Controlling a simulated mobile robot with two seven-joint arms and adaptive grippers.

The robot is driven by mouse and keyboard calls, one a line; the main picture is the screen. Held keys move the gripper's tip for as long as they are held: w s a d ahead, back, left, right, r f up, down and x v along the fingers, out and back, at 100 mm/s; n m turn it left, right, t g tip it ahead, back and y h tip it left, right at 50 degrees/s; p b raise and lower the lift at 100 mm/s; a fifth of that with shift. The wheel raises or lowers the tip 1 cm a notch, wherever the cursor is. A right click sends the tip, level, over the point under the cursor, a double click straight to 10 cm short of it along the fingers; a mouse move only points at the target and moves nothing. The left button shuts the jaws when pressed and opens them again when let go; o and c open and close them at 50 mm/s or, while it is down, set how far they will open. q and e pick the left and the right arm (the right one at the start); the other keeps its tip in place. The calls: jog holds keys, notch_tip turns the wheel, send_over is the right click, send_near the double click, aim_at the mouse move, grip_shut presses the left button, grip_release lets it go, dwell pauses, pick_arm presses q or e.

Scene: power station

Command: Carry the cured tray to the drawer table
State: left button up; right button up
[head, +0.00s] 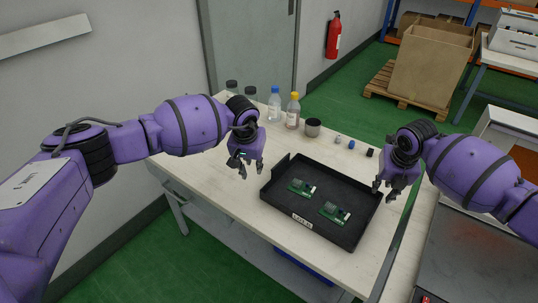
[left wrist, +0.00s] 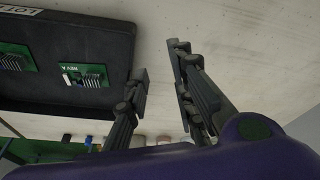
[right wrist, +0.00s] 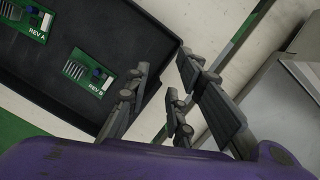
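The black tray (head: 285,215) lies flat on a pale table (head: 215,190), with a white "LOT" label on its near wall. Two green circuit boards, (head: 301,187) and (head: 335,212), lie in it. My left gripper (head: 244,172) is open and empty above the table, just left of the tray. In the left wrist view its spread fingers (left wrist: 160,60) are beside the tray's wall. My right gripper (head: 383,191) is at the tray's right wall. In the right wrist view its fingers (right wrist: 163,62) are apart, one over the tray and one outside its rim; contact is unclear.
Bottles (head: 293,110), a metal cup (head: 312,128) and small caps (head: 351,145) stand behind the tray. A grey metal unit (head: 465,255) is at the right. A cardboard box (head: 430,65) on a pallet stands at the back. The table's left part is mostly clear.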

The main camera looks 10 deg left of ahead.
pick_arm(q)
jog(key=shift+r, duration=0.1)
dwell(0.4)
jog(key=v, duration=1.1)
jog(key=shift+s+r, duration=0.15)
jog(key=shift+r, duration=0.2)
pick_arm(e)
jog(key=v, duration=1.2)
